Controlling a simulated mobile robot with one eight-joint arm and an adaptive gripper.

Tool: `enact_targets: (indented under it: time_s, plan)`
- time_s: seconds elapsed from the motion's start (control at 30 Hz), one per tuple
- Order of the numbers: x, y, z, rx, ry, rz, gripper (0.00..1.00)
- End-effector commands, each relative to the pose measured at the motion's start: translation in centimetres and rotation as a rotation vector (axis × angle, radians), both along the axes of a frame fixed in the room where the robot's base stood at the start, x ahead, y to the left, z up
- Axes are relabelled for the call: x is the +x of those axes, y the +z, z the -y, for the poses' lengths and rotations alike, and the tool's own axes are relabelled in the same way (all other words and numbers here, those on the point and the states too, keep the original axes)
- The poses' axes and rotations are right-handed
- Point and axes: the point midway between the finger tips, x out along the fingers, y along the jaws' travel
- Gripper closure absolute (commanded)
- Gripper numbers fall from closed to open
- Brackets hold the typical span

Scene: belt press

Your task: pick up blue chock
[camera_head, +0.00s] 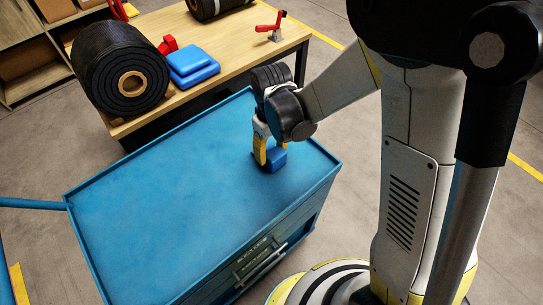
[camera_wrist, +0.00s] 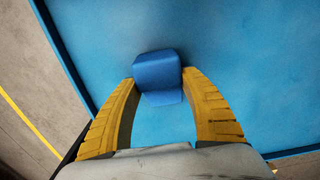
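The blue chock (camera_wrist: 158,76) is a small blue block at the right part of the blue cart top (camera_head: 150,190). In the head view the chock (camera_head: 277,158) shows beside and below the yellow fingers, low at the cart surface; I cannot tell whether it is lifted clear. My gripper (camera_head: 262,152) points down over it. In the wrist view the two yellow fingers of my gripper (camera_wrist: 160,84) meet the chock's left and right sides, with no clear gap. The gripper looks shut on the chock. The finger contact faces are hidden.
The rest of the cart top is clear, with a raised rim.

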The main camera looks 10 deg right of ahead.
Motion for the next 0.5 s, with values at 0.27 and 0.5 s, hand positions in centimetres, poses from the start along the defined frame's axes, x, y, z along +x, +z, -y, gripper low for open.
enact_targets:
  time_s: [0.27,0.5]
  plan:
    - [0.0,0.1,0.0,0.000,0.000,0.000,0.88]
    - [0.0,1.9,0.0,0.000,0.000,0.000,0.88]
